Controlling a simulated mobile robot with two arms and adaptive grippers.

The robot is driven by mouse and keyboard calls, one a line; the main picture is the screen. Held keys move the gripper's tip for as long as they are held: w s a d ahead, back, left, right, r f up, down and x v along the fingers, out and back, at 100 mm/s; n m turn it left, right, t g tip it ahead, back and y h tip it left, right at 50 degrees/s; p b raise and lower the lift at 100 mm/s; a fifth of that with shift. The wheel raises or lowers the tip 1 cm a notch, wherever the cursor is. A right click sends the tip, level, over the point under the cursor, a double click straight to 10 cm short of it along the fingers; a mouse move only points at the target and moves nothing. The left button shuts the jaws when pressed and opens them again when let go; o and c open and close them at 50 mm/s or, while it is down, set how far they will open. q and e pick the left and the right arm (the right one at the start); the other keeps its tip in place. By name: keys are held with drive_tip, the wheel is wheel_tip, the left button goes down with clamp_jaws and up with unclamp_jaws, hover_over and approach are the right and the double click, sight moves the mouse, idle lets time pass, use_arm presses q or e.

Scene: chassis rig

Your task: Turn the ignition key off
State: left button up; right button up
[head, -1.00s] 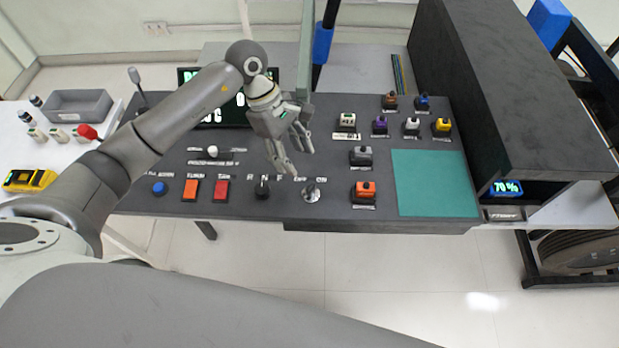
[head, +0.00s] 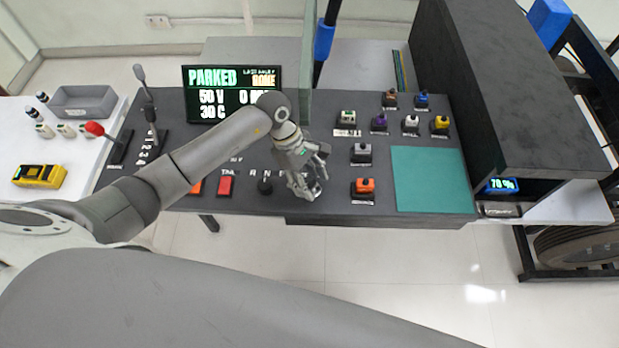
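The ignition key switch (head: 312,190) is a small silver piece near the front edge of the dark console, right of the black R-N-F selector knob (head: 265,186). My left gripper (head: 309,186) is over it, with its fingers pointing down and apart around the switch. The fingers and hand cover much of the key and its OFF/ON label, so its exact angle and any contact are unclear. The display (head: 232,94) reads PARKED, 50 V and 30 C. My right gripper is not in view.
An orange switch (head: 364,187) and a grey switch (head: 361,153) stand right of the key, before a teal mat (head: 430,180). A red button (head: 225,186) is to the left. Levers (head: 147,105) rise at the console's left. A black housing (head: 510,90) stands at the right.

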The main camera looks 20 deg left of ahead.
use_arm(q)
drive_tip(key=c, duration=0.9)
drive_tip(key=shift+n, duration=0.3)
drive_tip(key=shift+s+n+t+b, duration=0.1)
drive_tip(key=shift+n+t+b, duration=0.4)
drive_tip(key=shift+n, duration=0.4)
drive_tip(key=n+t, duration=0.1)
drive_tip(key=n, duration=0.1)
drive_tip(key=shift+s+n+b, duration=0.1)
drive_tip(key=shift+n+b, duration=0.25)
drive_tip(key=shift+n, duration=0.05)
drive_tip(key=n+t, duration=0.1)
drive_tip(key=n, duration=0.2)
drive_tip(key=shift+s+b, duration=0.1)
drive_tip(key=shift+b, duration=0.2)
drive_tip(key=shift+d+n+t+y, duration=0.1)
drive_tip(key=shift+n+t+y, duration=0.45)
drive_tip(key=shift+n, duration=1.25)
drive_tip(key=shift+b, duration=0.3)
